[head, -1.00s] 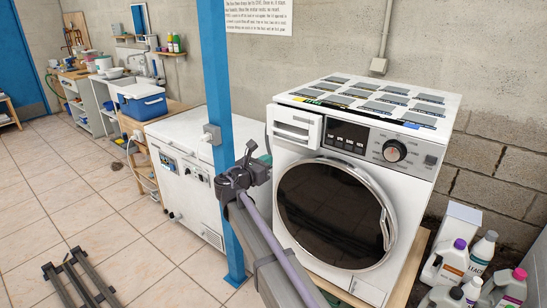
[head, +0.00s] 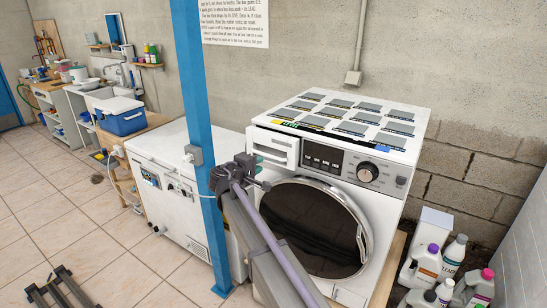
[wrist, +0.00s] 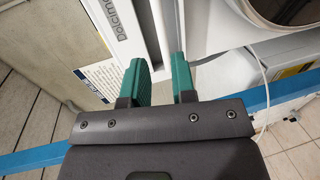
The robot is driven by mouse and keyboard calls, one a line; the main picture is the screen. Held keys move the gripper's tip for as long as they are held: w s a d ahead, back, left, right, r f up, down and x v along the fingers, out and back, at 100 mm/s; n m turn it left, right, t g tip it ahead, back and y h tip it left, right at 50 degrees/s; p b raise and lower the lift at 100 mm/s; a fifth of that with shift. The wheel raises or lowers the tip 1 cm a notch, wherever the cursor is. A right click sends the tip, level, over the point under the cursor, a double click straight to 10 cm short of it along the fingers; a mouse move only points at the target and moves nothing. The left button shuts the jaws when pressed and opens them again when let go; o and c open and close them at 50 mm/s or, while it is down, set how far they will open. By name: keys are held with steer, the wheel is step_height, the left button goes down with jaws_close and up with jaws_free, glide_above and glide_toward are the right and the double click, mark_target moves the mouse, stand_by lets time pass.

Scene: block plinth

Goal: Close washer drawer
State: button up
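The white washer (head: 335,165) stands right of centre in the head view, its round dark door shut. Its detergent drawer (head: 275,146) is at the top left of the front and appears to stick out from the panel. My gripper (head: 259,160) is just below and left of the drawer front, partly hidden by my wrist. In the wrist view the two green fingers of my gripper (wrist: 160,75) are apart, with a white edge showing beyond the gap. Whether they touch the drawer I cannot tell.
A blue post (head: 200,100) stands close left of my gripper. A white chest appliance (head: 165,160) is behind it. Several bottles (head: 425,265) stand on the floor right of the washer. Flat sample tiles (head: 350,128) cover the washer top. Tiled floor at left is mostly clear.

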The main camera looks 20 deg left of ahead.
mark_target(272, 157)
steer(key=b+x, duration=0.2)
steer(key=x, duration=0.8)
steer(key=shift+w, duration=0.2)
steer(key=shift+c, duration=0.4)
jaws_close()
